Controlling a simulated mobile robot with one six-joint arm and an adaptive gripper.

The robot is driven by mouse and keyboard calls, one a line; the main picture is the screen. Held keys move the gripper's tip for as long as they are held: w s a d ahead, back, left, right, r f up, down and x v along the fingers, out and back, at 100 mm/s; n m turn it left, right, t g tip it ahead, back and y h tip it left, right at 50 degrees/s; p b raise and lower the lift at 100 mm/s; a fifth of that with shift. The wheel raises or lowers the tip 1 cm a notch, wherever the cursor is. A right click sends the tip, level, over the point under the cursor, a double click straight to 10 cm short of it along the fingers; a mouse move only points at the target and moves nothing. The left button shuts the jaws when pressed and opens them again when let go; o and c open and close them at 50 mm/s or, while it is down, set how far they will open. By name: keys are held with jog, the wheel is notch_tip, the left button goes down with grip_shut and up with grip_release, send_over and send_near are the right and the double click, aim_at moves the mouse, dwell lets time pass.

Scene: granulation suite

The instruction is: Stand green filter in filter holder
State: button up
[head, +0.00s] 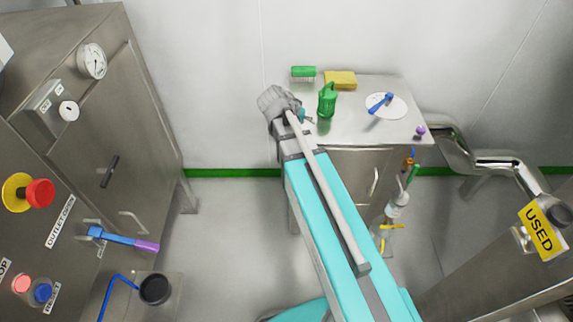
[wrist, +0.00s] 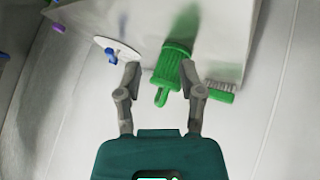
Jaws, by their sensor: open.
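The green filter (head: 327,103) is on the steel cabinet top, near its left end. In the wrist view, the green filter (wrist: 178,52) has a ribbed body and a narrower end pointing toward me. My gripper (wrist: 160,66) is open, with its fingers apart and the filter's narrow end showing between and beyond them. I cannot tell how far off it is. In the head view my gripper (head: 309,119) is mostly hidden behind my wrist, just left of the filter. I cannot make out a filter holder for certain.
A green brush (head: 303,71) and a yellow block (head: 340,79) lie at the back of the steel cabinet top (head: 352,128). A white disc (head: 394,109) with a blue piece on it lies to the right. A purple knob (head: 420,130) is near the right corner.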

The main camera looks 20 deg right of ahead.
jog(key=s+a+f+n+g+y, duration=0.1)
jog(key=s+a+f+n+y, duration=0.1)
jog(key=s+a+n+y, duration=0.1)
jog(key=s+a+f+n+g+y, duration=0.2)
jog(key=s+a+n+y, duration=0.2)
jog(key=s+a, duration=0.3)
jog(key=s, duration=0.3)
jog(key=shift+s+a+f+y, duration=0.2)
jog(key=shift+a+f+y, duration=0.1)
jog(key=shift+f+y, duration=0.1)
jog(key=shift+o, duration=0.8)
jog(key=shift+w, duration=0.1)
jog(key=w+d+r+m+t+h, duration=0.3)
jog(key=w+d+r+m+h, duration=0.2)
jog(key=w, duration=0.5)
jog(key=w+d+r+m+t+h, duration=0.4)
jog(key=w+d+r+m+h, duration=0.2)
jog(key=w, duration=0.4)
jog(key=d+r+m, duration=0.1)
jog(key=d+m, duration=0.1)
jog(key=shift+d+r+m+t+p, duration=0.2)
jog(key=shift+d+m+t+p, duration=0.1)
jog(key=shift+d+p, duration=0.1)
jog(key=shift+d+f, duration=0.1)
